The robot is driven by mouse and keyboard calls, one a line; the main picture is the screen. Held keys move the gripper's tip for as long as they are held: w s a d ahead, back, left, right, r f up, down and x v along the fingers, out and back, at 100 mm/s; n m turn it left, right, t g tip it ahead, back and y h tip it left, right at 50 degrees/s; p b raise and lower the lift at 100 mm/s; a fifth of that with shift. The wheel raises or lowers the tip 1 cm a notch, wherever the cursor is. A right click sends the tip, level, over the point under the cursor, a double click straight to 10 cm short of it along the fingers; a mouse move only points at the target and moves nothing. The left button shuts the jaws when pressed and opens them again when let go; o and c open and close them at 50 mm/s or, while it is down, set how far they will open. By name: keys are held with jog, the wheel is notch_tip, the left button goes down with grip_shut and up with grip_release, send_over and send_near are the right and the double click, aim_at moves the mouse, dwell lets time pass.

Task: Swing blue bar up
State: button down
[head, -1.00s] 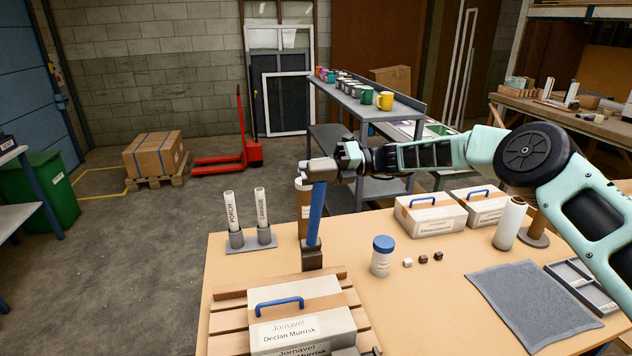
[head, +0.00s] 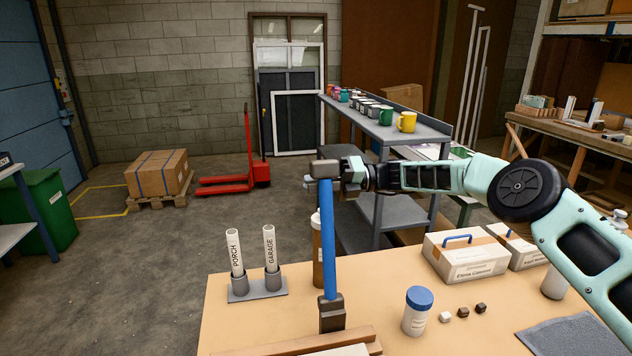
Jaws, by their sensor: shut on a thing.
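The blue bar (head: 328,240) stands close to upright in the middle of the head view, its lower end at a dark block (head: 332,314) by the table's near edge. My gripper (head: 325,170) is shut on the upper end of the blue bar, with my arm reaching in from the right. The grey piece at the top covers the bar's upper tip. How far the bar leans toward or away from me is hard to tell.
Two white tubes (head: 252,254) marked PORCH and GARAGE stand left of the bar. A brown bottle (head: 317,245) is close behind it. A blue-lidded jar (head: 417,312) and small cubes (head: 463,312) lie right. Boxes (head: 468,257) and a mug shelf (head: 392,130) stand beyond.

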jog(key=shift+f, duration=0.8)
jog(key=c, duration=1.5)
grip_release()
jog(key=shift+d+r, duration=0.1)
jog(key=shift+r+b+v, duration=0.15)
jog(key=shift+b+v, duration=1.4)
jog(key=shift+v, duration=2.8)
jog(key=shift+r+b+v, duration=0.15)
jog(key=shift+b+v, duration=1.35)
jog(key=shift+v, duration=2.8)
